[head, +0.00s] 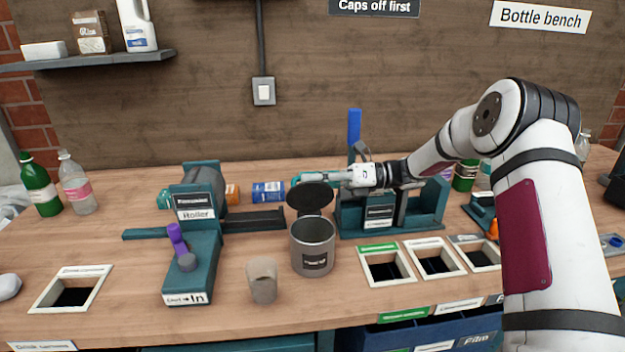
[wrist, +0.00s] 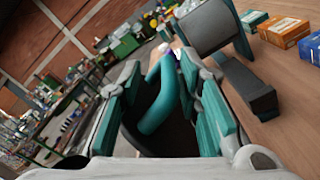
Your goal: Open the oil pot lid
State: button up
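The grey oil pot (head: 313,245) stands on the bench, a dark label on its front. Its dark round lid (head: 311,196) is tilted up at the back, well clear of the front rim. A teal curved handle (wrist: 160,95) on the lid lies between my fingers in the wrist view, with the dark lid (wrist: 165,135) below it. My gripper (head: 305,179) is just behind the lid's upper edge; it also shows in the wrist view (wrist: 163,75). Its teal fingers stand apart on either side of the handle, and contact is unclear. The lid hides part of the fingers in the head view.
The teal roller machine (head: 190,265) stands left of the pot, and a beige cup (head: 262,280) in front of it. A teal stand with a blue upright (head: 354,135) is close under my arm. Framed openings (head: 387,262) lie to the right. Small boxes (head: 268,191) sit behind.

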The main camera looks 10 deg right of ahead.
jog(key=d, duration=1.2)
